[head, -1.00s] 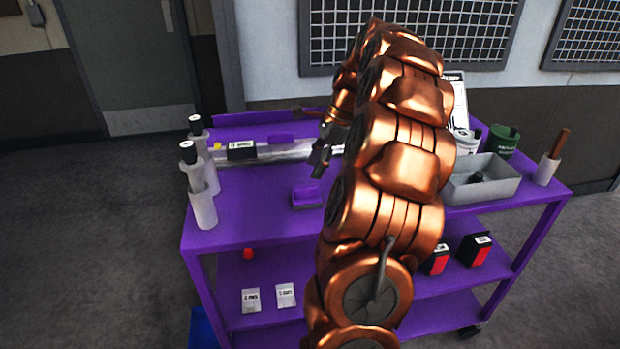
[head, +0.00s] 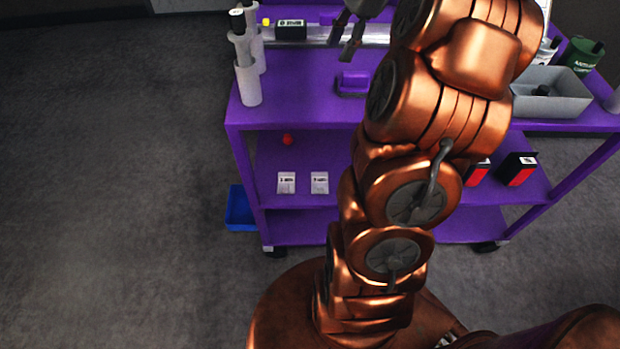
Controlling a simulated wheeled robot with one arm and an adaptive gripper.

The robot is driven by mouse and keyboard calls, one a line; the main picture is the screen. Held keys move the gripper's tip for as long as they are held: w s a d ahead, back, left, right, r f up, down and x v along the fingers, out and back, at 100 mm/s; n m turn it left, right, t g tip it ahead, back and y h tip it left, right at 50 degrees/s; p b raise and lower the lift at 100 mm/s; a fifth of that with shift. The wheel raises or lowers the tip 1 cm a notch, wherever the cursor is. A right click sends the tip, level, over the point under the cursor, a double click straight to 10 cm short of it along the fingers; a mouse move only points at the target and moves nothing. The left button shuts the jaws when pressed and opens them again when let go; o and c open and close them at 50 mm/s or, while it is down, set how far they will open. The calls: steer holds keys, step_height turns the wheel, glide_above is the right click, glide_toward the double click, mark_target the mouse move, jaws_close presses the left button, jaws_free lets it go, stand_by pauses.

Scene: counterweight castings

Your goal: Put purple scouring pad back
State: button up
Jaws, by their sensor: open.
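A small purple block (head: 353,80), which looks like the scouring pad, lies on the purple cart's top (head: 300,100), left of my arm. It seems to sit on a low darker purple base; I cannot tell whether that is a holder. My gripper (head: 342,44) is open and empty, above and behind the block in the picture, apart from it.
White holders with bottles (head: 248,80) stand at the cart's left edge. A black labelled box (head: 291,29) is at the back. A grey bin (head: 552,98) and green can (head: 582,55) stand right. A blue bin (head: 240,208) is on the floor. The front left top is clear.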

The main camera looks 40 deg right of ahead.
steer(key=s+a+f+n+g, duration=0.1)
steer(key=s+a+n, duration=0.15)
steer(key=a, duration=0.35)
steer(key=s+a+f+n+h, duration=0.1)
steer(key=s+a+n, duration=0.1)
steer(key=a+n, duration=0.3)
steer(key=s+a+f+n+g, duration=0.1)
steer(key=s+a+n, duration=0.15)
steer(key=a, duration=0.55)
steer(key=s+a+f+n+h, duration=0.1)
steer(key=s+a+f+n, duration=0.1)
steer(key=s, duration=0.3)
steer(key=s+a+f+n+g, duration=0.1)
steer(key=s+a+f+n, duration=0.2)
steer(key=s+n, duration=0.2)
steer(key=s+a+f+n+h, duration=0.1)
steer(key=s+a+f+n, duration=0.1)
steer(key=s+n, duration=0.2)
steer(key=shift+s+a+f+h, duration=0.2)
steer(key=shift+s+f+h, duration=0.15)
steer(key=shift+s, duration=0.55)
steer(key=shift+r, duration=0.15)
step_height(320, 180, up, 6)
steer(key=p, duration=0.6)
